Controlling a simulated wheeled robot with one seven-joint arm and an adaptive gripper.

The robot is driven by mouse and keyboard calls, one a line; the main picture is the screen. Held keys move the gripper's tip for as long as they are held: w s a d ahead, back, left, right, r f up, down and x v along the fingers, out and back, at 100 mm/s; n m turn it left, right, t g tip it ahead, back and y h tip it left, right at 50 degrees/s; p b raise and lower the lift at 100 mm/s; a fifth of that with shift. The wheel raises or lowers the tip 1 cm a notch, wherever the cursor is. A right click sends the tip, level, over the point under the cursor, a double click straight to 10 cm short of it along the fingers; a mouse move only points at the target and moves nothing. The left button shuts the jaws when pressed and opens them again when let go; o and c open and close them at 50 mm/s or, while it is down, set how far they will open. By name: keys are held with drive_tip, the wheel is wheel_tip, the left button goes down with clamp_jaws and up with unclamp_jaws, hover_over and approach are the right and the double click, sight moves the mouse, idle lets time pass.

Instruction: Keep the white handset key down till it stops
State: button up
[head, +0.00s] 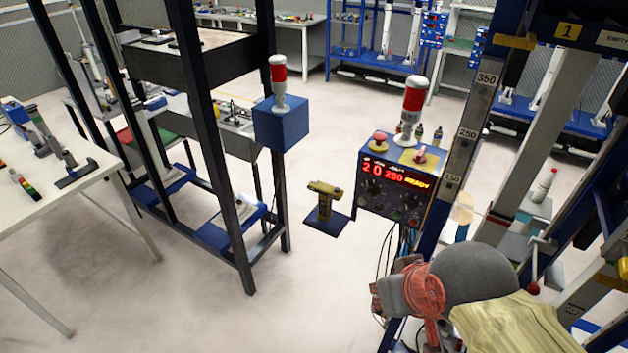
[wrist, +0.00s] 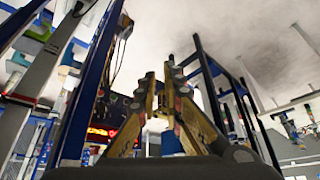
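My gripper (wrist: 159,76) shows in the wrist view, with two yellow fingers leaning towards each other and a narrow gap at the tips. Nothing is clearly held between them. In the head view my wrist is at the lower right, below the control box, and the fingertips are not clear. In the wrist view a small yellowish piece (wrist: 124,26) appears at the end of a dark cable; I cannot tell what it is.
The control box (head: 396,186) has a lit red display, knobs and buttons, with a red-and-white signal light (head: 413,105) on top. Cables hang below it. A black rack (head: 205,120) stands left, a blue upright (head: 455,150) right.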

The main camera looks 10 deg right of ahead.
clamp_jaws()
idle(0.8)
drive_tip(key=shift+r, duration=0.1)
